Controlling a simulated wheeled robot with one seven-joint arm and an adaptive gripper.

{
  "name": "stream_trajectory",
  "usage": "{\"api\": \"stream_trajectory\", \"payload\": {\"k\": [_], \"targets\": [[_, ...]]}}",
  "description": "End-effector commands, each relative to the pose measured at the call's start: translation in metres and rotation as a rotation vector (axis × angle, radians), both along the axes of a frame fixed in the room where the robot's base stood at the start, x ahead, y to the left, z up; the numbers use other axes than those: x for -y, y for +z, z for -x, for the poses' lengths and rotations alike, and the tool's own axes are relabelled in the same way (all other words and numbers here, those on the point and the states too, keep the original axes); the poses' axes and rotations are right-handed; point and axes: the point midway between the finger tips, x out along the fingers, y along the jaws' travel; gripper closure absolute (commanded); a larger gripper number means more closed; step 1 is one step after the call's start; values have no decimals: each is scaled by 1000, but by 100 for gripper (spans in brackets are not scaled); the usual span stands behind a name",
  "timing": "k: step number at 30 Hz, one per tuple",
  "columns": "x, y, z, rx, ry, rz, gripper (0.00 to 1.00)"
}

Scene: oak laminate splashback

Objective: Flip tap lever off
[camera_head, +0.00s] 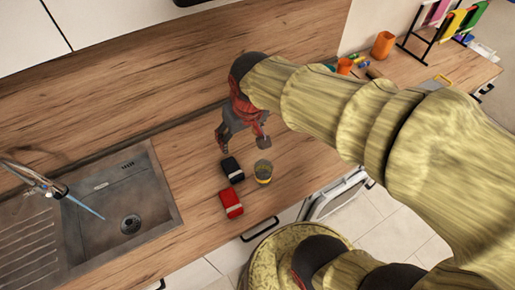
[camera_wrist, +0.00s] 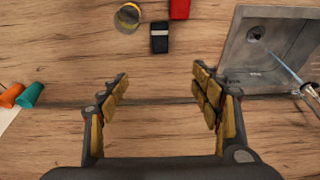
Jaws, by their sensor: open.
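The tap (camera_head: 38,180) is a chrome spout at the left in the head view, over the grey sink (camera_head: 115,208). A bluish stream of water (camera_head: 82,205) runs from it toward the basin. In the wrist view the tap (camera_wrist: 309,92) shows only partly at the right edge, with the water stream (camera_wrist: 286,66) beside it. The lever cannot be made out clearly in either view. My gripper (camera_head: 242,140) is open and empty above the counter, to the right of the sink. Its two padded fingers (camera_wrist: 160,95) stand wide apart in the wrist view.
Orange cups (camera_head: 382,45) and a rack (camera_head: 440,25) are at the right. The wooden splashback (camera_head: 150,70) rises behind.

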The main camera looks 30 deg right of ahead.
Motion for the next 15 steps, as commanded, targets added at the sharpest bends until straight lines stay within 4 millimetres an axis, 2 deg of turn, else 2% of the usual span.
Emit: {"api": "stream_trajectory", "payload": {"k": [1, 6, 10, 15], "targets": [[0, 16, 17, 39, 0, 0, 36], [0, 44, 64, 126, 0, 0, 36], [0, 52, 86, 164, 0, 0, 36], [0, 54, 96, 181, 0, 0, 36]]}}
